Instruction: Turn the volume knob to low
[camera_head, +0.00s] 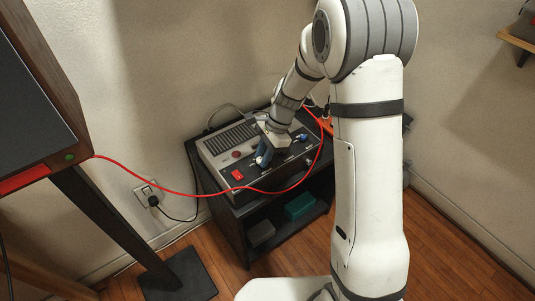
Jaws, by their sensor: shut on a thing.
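A grey and black radio-like device (215,146) lies on a small dark stand, with a slatted grille at its left and controls on its dark panel. My gripper (264,157) reaches down from above onto the middle of this panel. It is shut on a knob that its fingers mostly hide. I cannot read the labels, so I cannot tell the knob's setting. A blue knob (302,137) shows to the right of my gripper. A red switch (237,175) sits at the front left of the panel, and a round red button (236,154) is behind it.
A red cable (180,187) runs from the large dark cabinet (35,100) at left across the device's front. The stand (233,222) holds a teal box (300,205) and a grey box (261,233) below. A plug sits in the wall outlet (146,190). A shelf (516,40) is at upper right.

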